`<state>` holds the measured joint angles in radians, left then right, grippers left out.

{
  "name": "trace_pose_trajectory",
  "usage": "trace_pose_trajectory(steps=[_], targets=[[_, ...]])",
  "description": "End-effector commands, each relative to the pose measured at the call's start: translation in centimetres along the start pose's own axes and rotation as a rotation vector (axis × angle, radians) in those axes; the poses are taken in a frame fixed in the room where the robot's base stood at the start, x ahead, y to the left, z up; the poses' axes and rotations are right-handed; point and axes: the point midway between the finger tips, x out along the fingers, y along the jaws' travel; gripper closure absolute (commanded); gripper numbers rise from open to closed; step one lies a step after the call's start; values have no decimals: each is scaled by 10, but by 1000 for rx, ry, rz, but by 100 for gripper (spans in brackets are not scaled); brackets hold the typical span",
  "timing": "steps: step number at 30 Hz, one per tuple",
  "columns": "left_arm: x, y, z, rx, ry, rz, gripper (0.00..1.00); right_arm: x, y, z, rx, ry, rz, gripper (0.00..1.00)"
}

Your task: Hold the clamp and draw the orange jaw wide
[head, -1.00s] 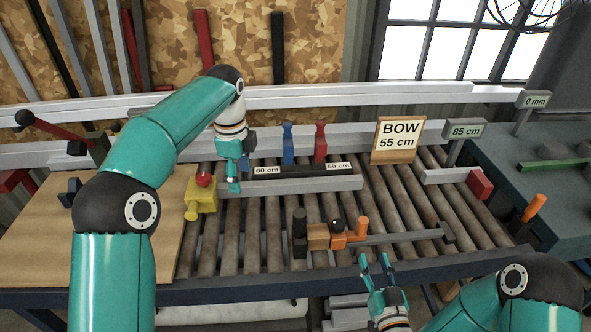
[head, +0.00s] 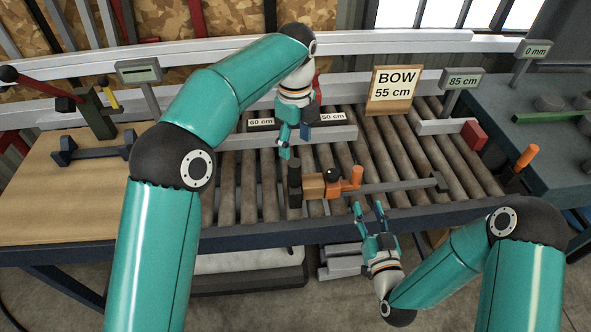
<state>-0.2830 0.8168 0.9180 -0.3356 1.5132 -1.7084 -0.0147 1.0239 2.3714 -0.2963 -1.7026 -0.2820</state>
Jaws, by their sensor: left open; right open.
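The clamp lies on the rollers near the front edge. It has a dark bar (head: 400,186) running right to a dark end block, an orange jaw (head: 344,186) with a black knob, a wooden block (head: 313,186) beside the jaw, and a dark upright end (head: 295,183) at the left. My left gripper (head: 284,150) is open and points down behind and above the clamp's left end, apart from it. My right gripper (head: 368,208) is open and empty just in front of the bar, a little right of the orange jaw.
A BOW 55 cm sign (head: 393,90) stands at the back. A red block (head: 473,135) sits back right. A wooden board (head: 70,195) covers the left.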

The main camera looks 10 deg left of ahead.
Motion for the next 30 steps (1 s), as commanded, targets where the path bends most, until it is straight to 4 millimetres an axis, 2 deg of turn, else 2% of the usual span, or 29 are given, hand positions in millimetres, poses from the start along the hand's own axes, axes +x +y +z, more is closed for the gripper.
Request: trace_pose_trajectory(steps=[9,15,21,30], targets=[[64,1,1,-1,0,3,37,0,0,0,0,0,0,58],[94,0,0,-2,0,2,37,0,0,0,0,0,0,58],[107,0,1,-2,-1,-1,37,0,0,0,0,0,0,58],[109,0,1,-2,-1,-2,37,0,0,0,0,0,0,58]])
